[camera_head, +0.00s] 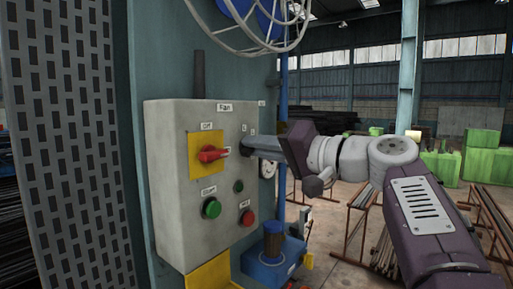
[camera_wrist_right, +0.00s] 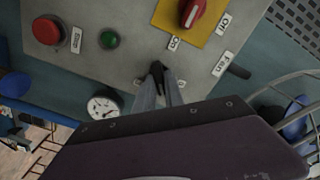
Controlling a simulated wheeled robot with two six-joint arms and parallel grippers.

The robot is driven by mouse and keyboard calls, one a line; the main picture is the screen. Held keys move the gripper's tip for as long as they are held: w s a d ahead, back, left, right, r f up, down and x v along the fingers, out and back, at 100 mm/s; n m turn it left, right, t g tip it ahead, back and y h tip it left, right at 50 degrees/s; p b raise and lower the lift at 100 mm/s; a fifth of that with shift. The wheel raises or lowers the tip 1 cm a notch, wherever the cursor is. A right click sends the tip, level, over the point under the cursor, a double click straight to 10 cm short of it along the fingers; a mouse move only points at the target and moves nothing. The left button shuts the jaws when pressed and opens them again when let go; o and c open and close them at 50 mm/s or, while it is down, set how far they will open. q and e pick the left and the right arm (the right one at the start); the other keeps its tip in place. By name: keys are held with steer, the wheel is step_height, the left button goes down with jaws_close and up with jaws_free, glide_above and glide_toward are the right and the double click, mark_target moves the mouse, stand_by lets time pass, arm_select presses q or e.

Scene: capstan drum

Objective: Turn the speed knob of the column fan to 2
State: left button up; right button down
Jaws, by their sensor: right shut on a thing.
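The fan control box (camera_head: 197,180) is a grey panel with a "Fan" label, on a teal column. My right gripper (camera_head: 250,142) comes in from the right and reaches the upper right of its face. In the right wrist view its fingers (camera_wrist_right: 158,85) are shut on a small black knob (camera_wrist_right: 157,68) on the box face. The gripper largely hides the knob in the head view. Small number labels stand around that spot, too small to read. Where the knob points cannot be told. My left gripper is not in view.
A red rotary switch (camera_head: 212,154) on a yellow plate sits left of the gripper. Below are a green button (camera_head: 211,208), a red button (camera_head: 248,218) and a small green lamp (camera_head: 239,186). A round gauge (camera_wrist_right: 104,106) is beside the box. A wire fan guard (camera_head: 250,35) hangs above.

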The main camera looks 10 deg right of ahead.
steer(key=shift+m+p, duration=0.35)
steer(key=shift+m, duration=3.25)
steer(key=shift+f, duration=0.1)
steer(key=c, duration=1.4)
jaws_free()
steer(key=shift+d, duration=0.1)
steer(key=shift+c, duration=0.2)
steer(key=shift+d, duration=0.1)
steer(key=shift+s, duration=0.1)
